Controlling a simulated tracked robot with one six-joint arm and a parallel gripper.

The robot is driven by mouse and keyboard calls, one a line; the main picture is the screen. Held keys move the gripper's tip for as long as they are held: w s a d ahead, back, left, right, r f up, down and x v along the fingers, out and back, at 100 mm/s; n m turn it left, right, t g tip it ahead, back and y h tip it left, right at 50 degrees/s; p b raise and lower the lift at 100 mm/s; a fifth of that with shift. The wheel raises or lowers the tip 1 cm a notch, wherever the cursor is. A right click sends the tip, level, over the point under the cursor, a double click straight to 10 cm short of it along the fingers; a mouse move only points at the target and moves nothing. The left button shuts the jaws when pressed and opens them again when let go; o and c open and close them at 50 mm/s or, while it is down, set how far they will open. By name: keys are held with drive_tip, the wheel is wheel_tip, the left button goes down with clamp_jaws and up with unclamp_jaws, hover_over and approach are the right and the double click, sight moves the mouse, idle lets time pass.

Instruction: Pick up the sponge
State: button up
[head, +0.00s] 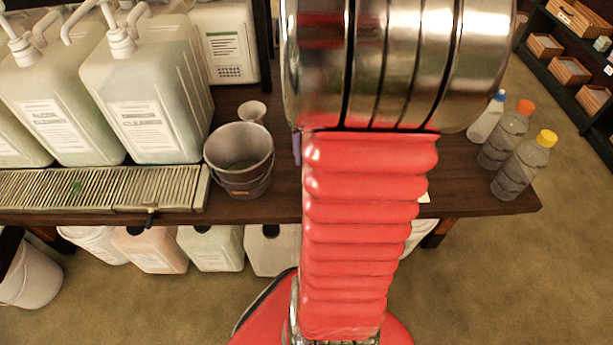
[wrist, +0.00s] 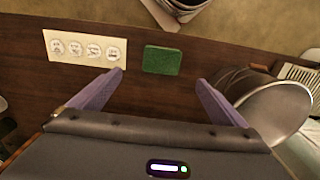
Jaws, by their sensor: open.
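A green sponge (wrist: 162,60) lies flat on the dark wooden counter in the wrist view. In the head view my arm hides the part of the counter where it would be. My gripper (wrist: 160,78) is open, with its two purple fingers spread wide. The sponge shows between the fingertips and a little beyond them, and nothing is held. I cannot tell how high the fingers are above the counter. In the head view only a sliver of a purple finger (head: 297,148) shows beside my red arm.
A metal bucket (head: 240,158) stands close to one finger, with a small funnel-like cup (head: 252,112) behind it. A white label card (wrist: 86,48) lies near the other finger. Pump jugs (head: 150,90) stand left; bottles (head: 524,165) stand at the counter's right end.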

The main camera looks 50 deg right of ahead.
drive_tip(key=shift+f, duration=0.1)
wheel_tip(320, 180, down, 7)
drive_tip(key=shift+f, duration=0.7)
drive_tip(key=shift+w+f, duration=0.15)
drive_tip(key=shift+f, duration=1.15)
drive_tip(key=shift+w+f, duration=0.1)
drive_tip(key=shift+f, duration=1.2)
drive_tip(key=c, duration=1.2)
